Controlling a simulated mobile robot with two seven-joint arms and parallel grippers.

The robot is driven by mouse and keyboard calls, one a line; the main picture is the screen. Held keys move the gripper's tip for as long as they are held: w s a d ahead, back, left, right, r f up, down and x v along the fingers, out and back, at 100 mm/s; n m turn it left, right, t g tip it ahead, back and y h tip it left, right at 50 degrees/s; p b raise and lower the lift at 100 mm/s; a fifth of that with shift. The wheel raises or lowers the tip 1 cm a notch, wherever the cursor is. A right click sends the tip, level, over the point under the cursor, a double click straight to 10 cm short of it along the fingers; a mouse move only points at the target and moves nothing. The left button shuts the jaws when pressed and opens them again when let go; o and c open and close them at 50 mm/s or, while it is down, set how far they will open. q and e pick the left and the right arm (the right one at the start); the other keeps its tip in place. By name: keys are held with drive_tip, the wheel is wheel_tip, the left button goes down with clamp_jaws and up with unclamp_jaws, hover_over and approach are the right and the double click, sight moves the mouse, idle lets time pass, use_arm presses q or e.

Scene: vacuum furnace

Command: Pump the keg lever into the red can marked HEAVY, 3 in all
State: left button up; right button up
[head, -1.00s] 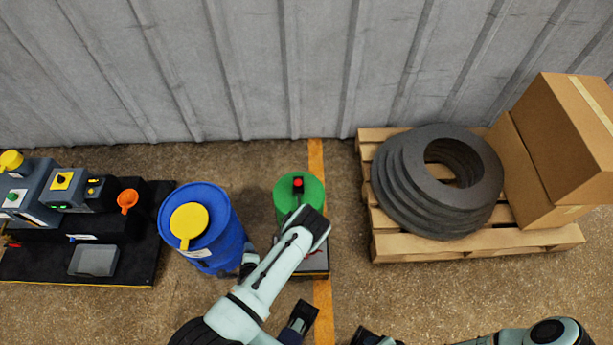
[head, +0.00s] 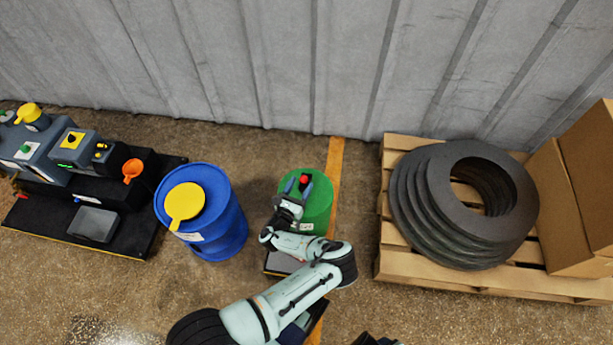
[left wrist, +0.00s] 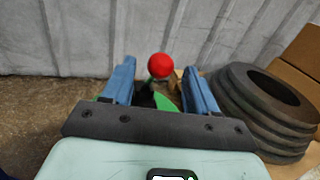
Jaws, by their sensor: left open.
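The green keg (head: 318,208) stands on the floor near the wall, with the lever's red knob (head: 304,180) above its top. My left gripper (head: 300,187) reaches over the keg, its blue fingers open on either side of the knob. In the left wrist view the red knob (left wrist: 159,66) shows between the two spread fingers, with a gap on each side. The lever below the knob is mostly hidden. My left forearm covers the area in front of the keg, and I cannot make out the red can marked HEAVY. Only a dark bit, perhaps my right gripper (head: 372,340), shows at the bottom edge.
A blue drum (head: 228,222) with a yellow lid piece stands left of the keg. A black bench (head: 140,222) with machines is at far left. A pallet (head: 440,268) with dark rings (head: 412,215) and cardboard boxes (head: 590,190) is at right. A dark platform (head: 282,263) lies before the keg.

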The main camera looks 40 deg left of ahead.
use_arm(q)
drive_tip(key=x, duration=0.5)
drive_tip(key=shift+w+b, duration=0.1)
drive_tip(key=shift+b, duration=0.3)
clamp_jaws()
